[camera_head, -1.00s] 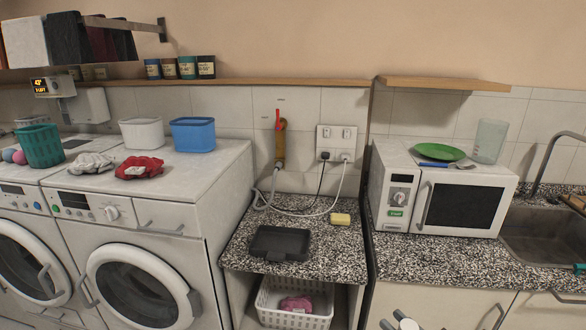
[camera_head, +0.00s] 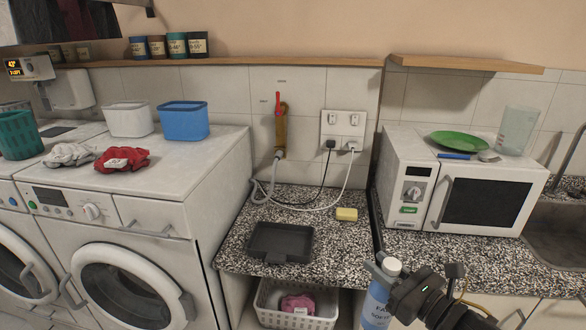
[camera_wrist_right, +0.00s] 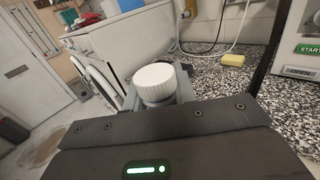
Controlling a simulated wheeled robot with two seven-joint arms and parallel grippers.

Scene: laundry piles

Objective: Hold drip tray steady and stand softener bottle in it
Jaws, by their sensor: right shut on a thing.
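The dark grey drip tray (camera_head: 281,243) lies flat and empty on the speckled counter between the washing machine and the microwave. The softener bottle (camera_head: 374,308) is blue with a white cap and a printed label; its lower part is cut off by the picture's bottom edge. My right gripper (camera_head: 384,272) is shut on the bottle near its neck, in front of the counter's edge and right of the tray. In the right wrist view the white cap (camera_wrist_right: 155,81) sticks up between the fingers. The bottle looks about upright. My left gripper is in neither view.
A yellow sponge (camera_head: 346,214) lies behind the tray's right side, near hanging cables and a grey hose. The microwave (camera_head: 394,174) stands to the right, the washing machine (camera_head: 130,225) to the left. A white basket (camera_head: 268,318) sits below the counter.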

